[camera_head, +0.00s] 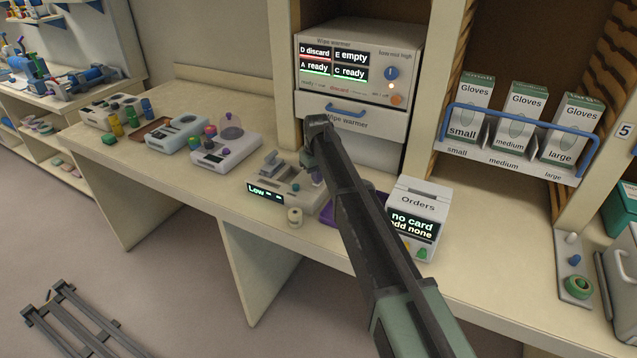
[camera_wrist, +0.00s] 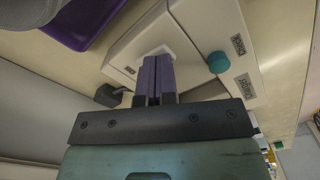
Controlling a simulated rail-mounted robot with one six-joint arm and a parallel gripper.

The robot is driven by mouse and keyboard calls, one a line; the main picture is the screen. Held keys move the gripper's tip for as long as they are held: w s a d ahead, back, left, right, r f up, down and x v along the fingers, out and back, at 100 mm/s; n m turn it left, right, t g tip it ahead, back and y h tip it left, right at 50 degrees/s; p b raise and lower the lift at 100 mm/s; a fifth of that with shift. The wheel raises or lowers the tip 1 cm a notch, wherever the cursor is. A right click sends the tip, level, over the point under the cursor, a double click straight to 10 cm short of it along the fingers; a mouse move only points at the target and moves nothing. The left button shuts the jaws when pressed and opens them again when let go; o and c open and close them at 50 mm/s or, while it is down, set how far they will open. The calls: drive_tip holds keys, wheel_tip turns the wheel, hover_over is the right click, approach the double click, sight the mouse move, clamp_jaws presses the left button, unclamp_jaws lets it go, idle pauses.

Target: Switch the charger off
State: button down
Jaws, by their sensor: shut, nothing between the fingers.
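A pale bench device (camera_head: 268,182) with a lit "Low" display stands near the middle of the bench; I take it to be the charger. My gripper (camera_head: 316,180) hangs down over its right end, partly behind my own arm. In the wrist view, my purple fingers (camera_wrist: 158,62) are shut together and empty. Their tips are at a small white raised part (camera_wrist: 150,50) on the pale housing (camera_wrist: 205,30); I cannot tell whether they touch. A teal knob (camera_wrist: 218,62) is right of the fingers, beside two small labels too blurred to read surely.
A purple tray (camera_head: 329,214) lies right of the device, partly behind my arm. The "Orders" box (camera_head: 418,206) stands further right. The wipe warmer (camera_head: 345,60) is behind. Other devices (camera_head: 226,150) are to the left.

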drive_tip(key=shift+f+b, duration=0.35)
drive_tip(key=shift+f, duration=0.1)
wheel_tip(320, 180, up, 7)
drive_tip(key=p, duration=0.7)
drive_tip(key=shift+r, duration=0.2)
drive_tip(key=shift+f, duration=0.15)
drive_tip(key=shift+s+m, duration=0.15)
drive_tip(key=shift+m, duration=0.15)
drive_tip(key=s+d+m, duration=0.2)
drive_tip(key=s+d, duration=0.6)
drive_tip(key=s, duration=0.4)
drive_tip(key=s+d+m, duration=0.2)
drive_tip(key=s+d, duration=0.6)
drive_tip(key=s, duration=0.4)
drive_tip(key=s+d+f+m+b, duration=0.1)
drive_tip(key=s+d+m, duration=0.1)
drive_tip(key=s+d, duration=0.5)
drive_tip(key=s, duration=0.5)
drive_tip(key=shift+s+d+m, duration=0.25)
drive_tip(key=shift+d+m, duration=0.15)
